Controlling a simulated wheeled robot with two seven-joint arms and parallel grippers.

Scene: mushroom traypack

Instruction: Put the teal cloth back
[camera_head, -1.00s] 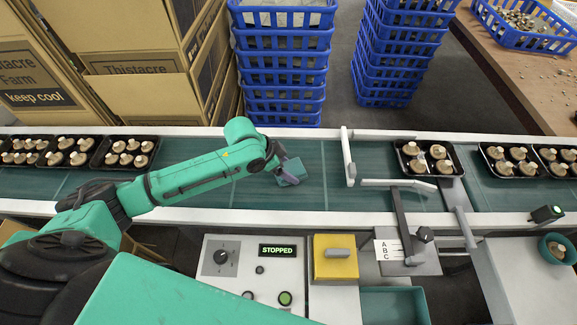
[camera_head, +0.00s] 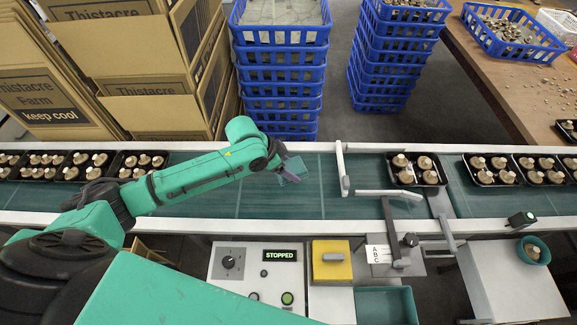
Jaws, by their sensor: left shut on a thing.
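My left gripper (camera_head: 284,164) is shut on the teal cloth (camera_head: 293,168). It holds the cloth over the dark green conveyor belt (camera_head: 345,202), left of the upright white rail. The cloth is small and bunched, and the fingers hide part of it. I cannot tell whether it touches the belt. A teal bin (camera_head: 388,305) stands below the belt's near edge, to the right of the yellow box. My right gripper is not in view.
The control panel reads STOPPED (camera_head: 281,255). Black mushroom trays (camera_head: 416,184) sit on the belt at both sides. A white guide rail (camera_head: 341,168) and a lever (camera_head: 389,218) stand right of the cloth. Blue crates (camera_head: 283,75) are stacked behind the belt.

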